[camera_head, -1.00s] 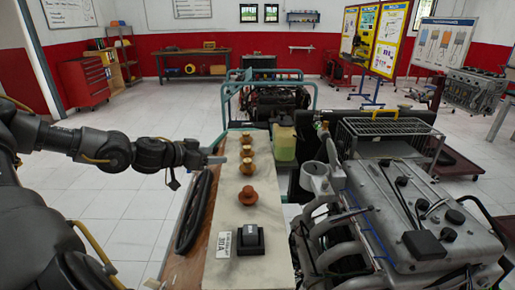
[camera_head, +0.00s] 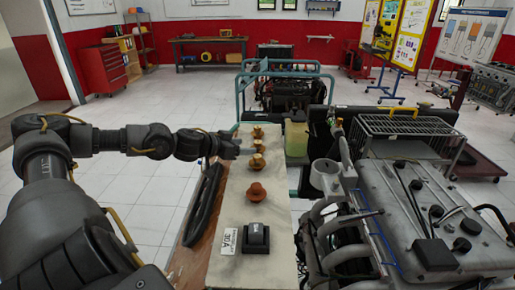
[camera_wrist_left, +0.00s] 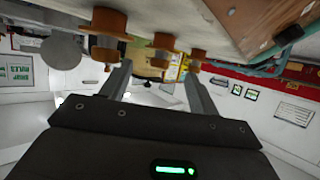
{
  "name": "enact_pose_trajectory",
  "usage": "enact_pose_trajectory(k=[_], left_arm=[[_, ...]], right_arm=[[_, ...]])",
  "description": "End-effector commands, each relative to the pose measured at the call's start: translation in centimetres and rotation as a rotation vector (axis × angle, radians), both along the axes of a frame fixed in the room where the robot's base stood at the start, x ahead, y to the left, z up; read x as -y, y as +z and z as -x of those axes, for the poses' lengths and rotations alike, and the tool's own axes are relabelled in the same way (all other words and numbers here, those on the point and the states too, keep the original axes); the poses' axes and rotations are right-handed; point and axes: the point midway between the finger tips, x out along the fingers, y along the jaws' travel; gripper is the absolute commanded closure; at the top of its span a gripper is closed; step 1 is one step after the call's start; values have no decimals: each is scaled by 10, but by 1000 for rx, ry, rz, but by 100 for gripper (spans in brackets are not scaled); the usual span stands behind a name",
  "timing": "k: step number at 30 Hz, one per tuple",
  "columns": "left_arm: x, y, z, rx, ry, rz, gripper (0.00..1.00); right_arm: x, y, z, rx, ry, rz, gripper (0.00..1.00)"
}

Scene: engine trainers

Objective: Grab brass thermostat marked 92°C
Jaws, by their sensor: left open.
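Several brass-coloured thermostats stand in a row along a pale bench top (camera_head: 232,270). In the head view these are the far one (camera_head: 258,131), the second (camera_head: 257,146), the third (camera_head: 257,161) and a redder near one (camera_head: 256,191). Their markings are too small to read, so I cannot tell which is 92°C. My left gripper (camera_head: 242,150) is open and empty, just left of the second and third ones. In the left wrist view the scene is upside down, and thermostats (camera_wrist_left: 108,24) (camera_wrist_left: 163,42) (camera_wrist_left: 197,54) hang beyond the open fingers (camera_wrist_left: 157,78). My right gripper is out of view.
A black box (camera_head: 256,237) and a white "30 A" card (camera_head: 229,241) are at the bench's near end. A black hose (camera_head: 203,205) lies along its left edge. A yellowish container (camera_head: 296,138) and an engine (camera_head: 415,205) are to the right. Floor left of the bench is clear.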

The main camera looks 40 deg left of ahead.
Motion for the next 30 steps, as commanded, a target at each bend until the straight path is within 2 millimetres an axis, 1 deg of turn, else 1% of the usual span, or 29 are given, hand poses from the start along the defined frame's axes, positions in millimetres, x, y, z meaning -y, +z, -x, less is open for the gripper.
enact_pose_trajectory(k=[5, 12, 18, 27, 28, 30], left_arm=[[0, 0, -4, 3, 1, 3, 39], [3, -8, -27, 4, 0, 7, 39], [4, -18, -44, 4, 1, 3, 39], [5, -22, -47, 0, 0, 0, 39], [5, -22, -47, 0, 0, 0, 40], [5, -22, -47, 0, 0, 0, 50]], right_arm=[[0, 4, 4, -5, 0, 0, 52], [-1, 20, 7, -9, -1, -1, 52], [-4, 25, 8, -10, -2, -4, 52], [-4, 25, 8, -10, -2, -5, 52], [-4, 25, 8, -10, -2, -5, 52], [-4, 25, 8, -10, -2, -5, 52]])
